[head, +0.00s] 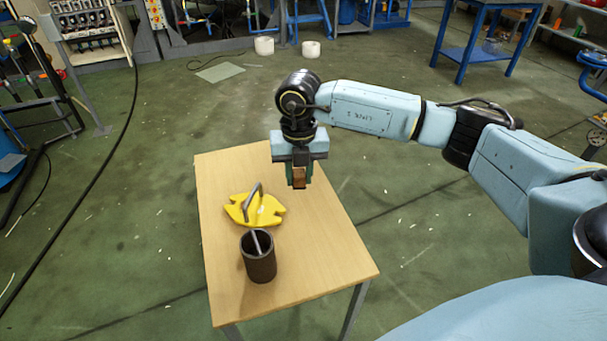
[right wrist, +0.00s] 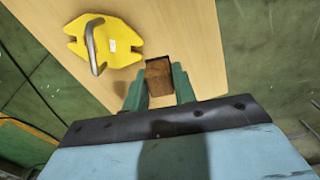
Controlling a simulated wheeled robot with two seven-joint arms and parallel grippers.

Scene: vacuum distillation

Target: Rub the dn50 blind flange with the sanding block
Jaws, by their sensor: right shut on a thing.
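The yellow plate with notched edges and a grey arched handle, which I take as the dn50 blind flange (head: 265,212), lies on the wooden table. It also shows at the upper left of the right wrist view (right wrist: 118,45). My right gripper (head: 299,183) is shut on a brown block, the sanding block (head: 299,174), which shows between the green fingers in the right wrist view (right wrist: 159,78). The gripper points down above the table, to the right of and behind the flange, apart from it. My left gripper is not in view.
A dark open cylinder (head: 259,261) with a light rod in it stands on the table (head: 318,262), in front of the flange. The table's right front part is bare. Green floor surrounds the table. A blue bench (head: 474,50) stands far off at the back right.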

